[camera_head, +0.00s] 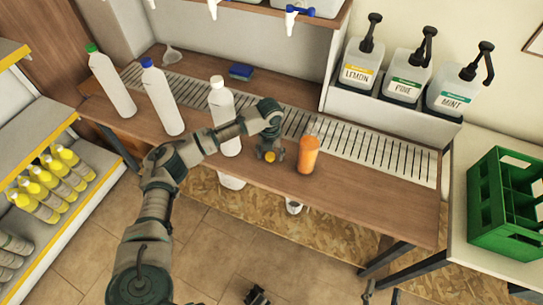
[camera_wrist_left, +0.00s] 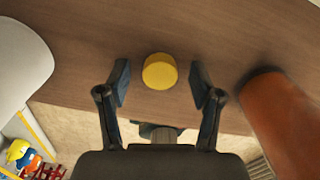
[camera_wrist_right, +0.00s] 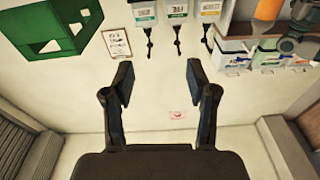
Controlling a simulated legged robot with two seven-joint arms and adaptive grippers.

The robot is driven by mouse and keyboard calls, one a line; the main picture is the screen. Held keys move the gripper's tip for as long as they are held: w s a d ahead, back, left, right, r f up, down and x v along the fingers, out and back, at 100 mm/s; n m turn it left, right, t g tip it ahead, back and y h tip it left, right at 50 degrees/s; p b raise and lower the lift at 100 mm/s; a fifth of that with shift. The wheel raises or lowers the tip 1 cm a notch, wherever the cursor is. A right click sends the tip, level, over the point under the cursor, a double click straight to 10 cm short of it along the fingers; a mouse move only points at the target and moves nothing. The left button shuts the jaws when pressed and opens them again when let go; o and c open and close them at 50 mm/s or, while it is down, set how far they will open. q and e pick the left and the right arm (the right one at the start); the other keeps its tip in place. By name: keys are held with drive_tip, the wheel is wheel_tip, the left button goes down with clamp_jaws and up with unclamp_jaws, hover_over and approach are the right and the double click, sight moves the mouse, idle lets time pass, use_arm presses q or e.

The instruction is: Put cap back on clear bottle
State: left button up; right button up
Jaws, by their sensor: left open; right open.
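A round yellow cap (camera_head: 270,157) lies on the wooden counter; it shows between the open fingers in the left wrist view (camera_wrist_left: 160,71). My left gripper (camera_head: 268,152) is open, right over or at the cap; it shows in the left wrist view (camera_wrist_left: 160,84) with gaps on both sides. An orange bottle (camera_head: 308,155) stands just right of it, also seen in the left wrist view (camera_wrist_left: 283,125). My right gripper (camera_wrist_right: 163,82) is open and empty, facing the wall.
White bottles with green (camera_head: 112,85), blue (camera_head: 163,100) and white (camera_head: 220,102) tops stand left. A blue sponge (camera_head: 241,71) lies behind. Pump containers (camera_head: 404,75) stand at the back right. A green crate (camera_head: 505,205) sits on the right table. The counter's right part is clear.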

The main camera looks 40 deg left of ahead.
use_arm(q)
drive_tip(key=shift+r, duration=0.1)
drive_tip(key=c, duration=0.8)
drive_tip(key=shift+o, duration=0.2)
